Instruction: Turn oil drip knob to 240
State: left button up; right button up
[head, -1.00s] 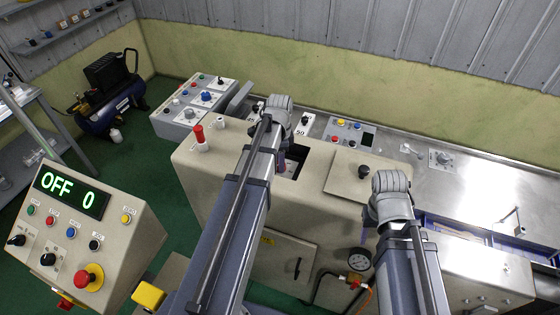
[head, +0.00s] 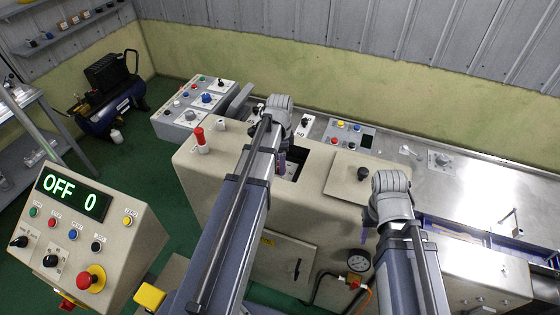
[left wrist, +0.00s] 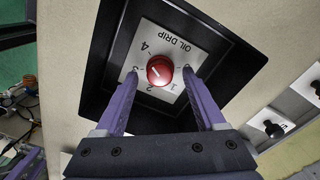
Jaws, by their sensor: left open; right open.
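The round red oil drip knob (left wrist: 160,70) sits on a white plate (left wrist: 176,28) printed OIL DRIP with numbers 1 to 4, upside down in the left wrist view. A small pale mark on the knob points toward the picture's upper left, near the 3 and 4 side. The plate is inside a black-rimmed recess. My left gripper (left wrist: 161,73) is open, its purple fingertips on either side of the knob. Whether they touch it is unclear. In the head view my left arm hides the knob. My right gripper (head: 366,237) is mostly hidden behind its arm; only a purple sliver shows.
A beige console (head: 138,222) at the left has a display reading OFF 0. The beige machine housing (head: 225,215) carries a red-topped post (head: 200,139) and a square lid (head: 345,182). In the left wrist view, black switches (left wrist: 272,128) sit right of the recess.

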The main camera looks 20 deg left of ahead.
pick_arm(q)
notch_tip(320, 180, up, 7)
jog(key=p, duration=0.6)
jog(key=shift+f, duration=0.15)
